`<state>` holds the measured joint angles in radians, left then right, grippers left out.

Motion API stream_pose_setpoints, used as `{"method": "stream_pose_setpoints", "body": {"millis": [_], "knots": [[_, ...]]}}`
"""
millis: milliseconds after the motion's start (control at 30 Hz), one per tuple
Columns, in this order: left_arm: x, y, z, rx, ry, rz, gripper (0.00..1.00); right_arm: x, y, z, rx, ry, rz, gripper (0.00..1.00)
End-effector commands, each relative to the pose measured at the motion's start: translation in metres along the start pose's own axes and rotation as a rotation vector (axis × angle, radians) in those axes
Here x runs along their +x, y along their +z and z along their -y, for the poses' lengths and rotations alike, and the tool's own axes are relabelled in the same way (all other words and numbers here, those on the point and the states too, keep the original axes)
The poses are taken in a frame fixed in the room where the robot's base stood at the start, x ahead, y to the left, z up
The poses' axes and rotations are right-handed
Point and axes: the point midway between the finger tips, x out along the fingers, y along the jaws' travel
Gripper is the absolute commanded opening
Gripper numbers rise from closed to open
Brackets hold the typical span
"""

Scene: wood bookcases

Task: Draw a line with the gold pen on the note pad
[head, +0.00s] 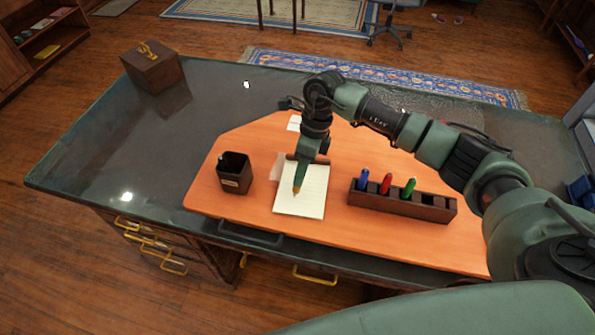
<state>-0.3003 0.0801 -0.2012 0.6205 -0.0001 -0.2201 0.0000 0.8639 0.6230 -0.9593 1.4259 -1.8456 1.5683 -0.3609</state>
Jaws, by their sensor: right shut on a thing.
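The note pad (313,195), white and lined, lies on the orange desk mat near the middle of the desk. My right gripper (299,179) is above the pad, pointing down. It is shut on the gold pen (296,190), whose gold tip shows low over the pad's left part. I cannot tell whether the tip touches the paper. The gripper hides most of the pen and part of the pad's upper left. I see no clear line on the pad. My left gripper is not in view.
A dark pen cup (234,178) stands left of the pad. A dark holder (426,208) with blue, red and green pens stands to its right. A wooden box (153,71) sits at the desk's far left corner. The desk's left part is clear.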

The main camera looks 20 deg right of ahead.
Motion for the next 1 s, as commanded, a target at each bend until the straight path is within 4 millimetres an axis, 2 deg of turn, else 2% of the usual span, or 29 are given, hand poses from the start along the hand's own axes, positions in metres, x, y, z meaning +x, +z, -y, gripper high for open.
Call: {"method": "stream_pose_setpoints", "body": {"millis": [1000], "knots": [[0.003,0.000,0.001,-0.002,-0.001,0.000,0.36,-0.003,-0.028,0.002,0.001,0.001,-0.003,0.00]]}}
